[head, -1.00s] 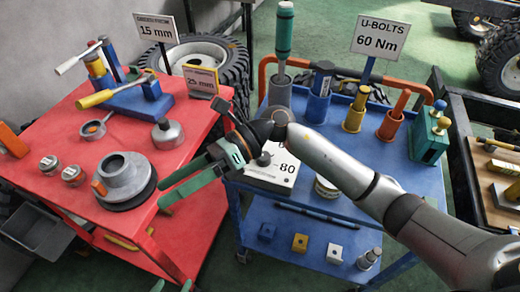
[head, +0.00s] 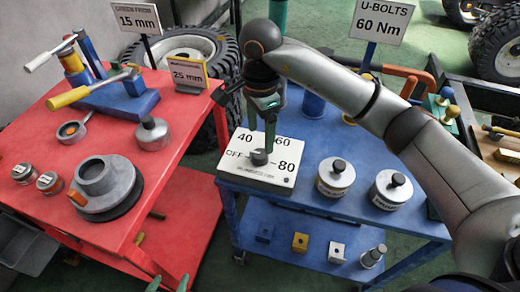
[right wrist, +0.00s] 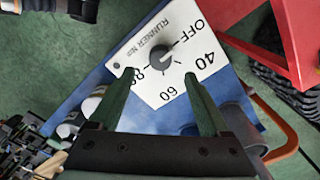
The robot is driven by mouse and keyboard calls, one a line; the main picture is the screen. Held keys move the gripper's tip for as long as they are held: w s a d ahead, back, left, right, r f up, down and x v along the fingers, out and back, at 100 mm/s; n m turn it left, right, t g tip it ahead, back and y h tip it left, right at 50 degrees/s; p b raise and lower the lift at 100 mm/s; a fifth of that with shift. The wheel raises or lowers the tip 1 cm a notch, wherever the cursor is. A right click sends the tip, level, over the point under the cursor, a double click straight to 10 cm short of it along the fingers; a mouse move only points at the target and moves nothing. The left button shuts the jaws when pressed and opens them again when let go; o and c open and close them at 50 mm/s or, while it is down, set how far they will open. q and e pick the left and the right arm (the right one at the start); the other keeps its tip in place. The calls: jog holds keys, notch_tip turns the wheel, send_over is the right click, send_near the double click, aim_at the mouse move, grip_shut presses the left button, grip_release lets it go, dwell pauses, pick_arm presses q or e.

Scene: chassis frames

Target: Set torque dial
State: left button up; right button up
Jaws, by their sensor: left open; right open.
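The white torque panel (head: 236,172) sits on the blue cart and is marked OFF, 40, 60 and 80. Its grey round dial knob (head: 259,157) also shows in the right wrist view (right wrist: 159,57); I cannot tell which mark it points at. My right gripper (head: 266,148) is open and points down over the panel. In the right wrist view its green fingertips (right wrist: 160,75) are apart, either side of the knob's near edge, with nothing between them. The sign (head: 380,22) reads U-BOLTS 60 Nm. My left gripper (head: 168,283) shows only green fingertips at the bottom edge, apart.
Two lidded tins, one (head: 336,178) and another (head: 391,189), stand right of the panel on the blue cart (head: 300,190). The red cart (head: 185,120) at left carries a clamp, a round flange (head: 105,185) and small jars. Tyres stand behind.

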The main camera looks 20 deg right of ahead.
aim_at(260, 153)
notch_tip(260, 153, down, 6)
jog(key=shift+f, duration=0.25)
grip_shut()
dwell(0.7)
